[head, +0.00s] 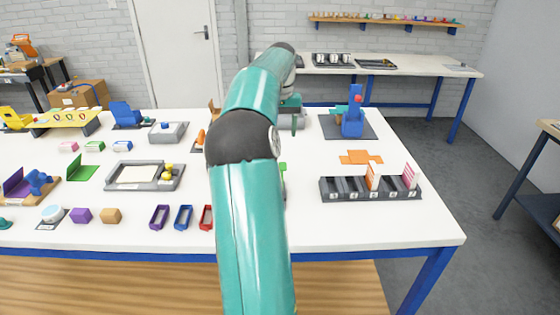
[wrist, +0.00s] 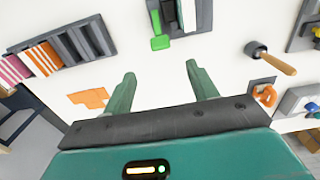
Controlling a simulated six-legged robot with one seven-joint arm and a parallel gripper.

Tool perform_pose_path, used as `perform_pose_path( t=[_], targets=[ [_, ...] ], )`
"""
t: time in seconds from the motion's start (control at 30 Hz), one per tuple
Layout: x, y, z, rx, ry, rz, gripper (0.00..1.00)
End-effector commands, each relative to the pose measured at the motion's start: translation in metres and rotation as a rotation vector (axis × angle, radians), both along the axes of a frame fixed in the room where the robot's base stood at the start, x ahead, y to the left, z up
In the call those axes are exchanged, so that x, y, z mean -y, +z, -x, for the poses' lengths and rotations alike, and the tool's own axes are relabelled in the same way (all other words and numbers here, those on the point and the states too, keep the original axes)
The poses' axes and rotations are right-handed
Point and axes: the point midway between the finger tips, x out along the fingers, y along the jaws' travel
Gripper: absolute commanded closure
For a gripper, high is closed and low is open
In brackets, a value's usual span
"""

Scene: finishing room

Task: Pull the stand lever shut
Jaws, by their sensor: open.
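A dark grey stand (wrist: 176,12) with a pale upright piece in it is at the top middle of the wrist view, cut off by the edge. A green lever (wrist: 160,42) sticks out from its side towards my gripper. In the head view my arm hides most of this stand; only a bit of green (head: 283,167) shows beside the arm. My gripper (wrist: 158,74) is open and empty, its two fingers apart above the white table. The green lever lies beyond the fingertips, not between them. My gripper also shows in the head view (head: 294,122), beyond my arm.
A slotted rack (head: 335,192) with striped cards and a flat orange piece (head: 360,157) lie to the right. A blue stand (head: 352,122) with a red knob is behind. A wooden handle (wrist: 277,60) is near the stand in the wrist view.

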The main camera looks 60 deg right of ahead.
Motion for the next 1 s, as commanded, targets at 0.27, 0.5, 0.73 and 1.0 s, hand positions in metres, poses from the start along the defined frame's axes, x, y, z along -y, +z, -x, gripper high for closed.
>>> perform_pose_path(
  t=[0.27,0.5,0.73,1.0],
  targets=[
    [0.0,-0.054,-0.002,-0.001,0.0,-0.003,0.42],
    [0.0,-0.098,-0.002,-0.002,-0.001,-0.001,0.42],
    [0.0,-0.118,-0.002,0.0,0.0,0.0,0.42],
    [0.0,-0.119,-0.002,0.0,0.0,0.001,0.42]
  ],
)
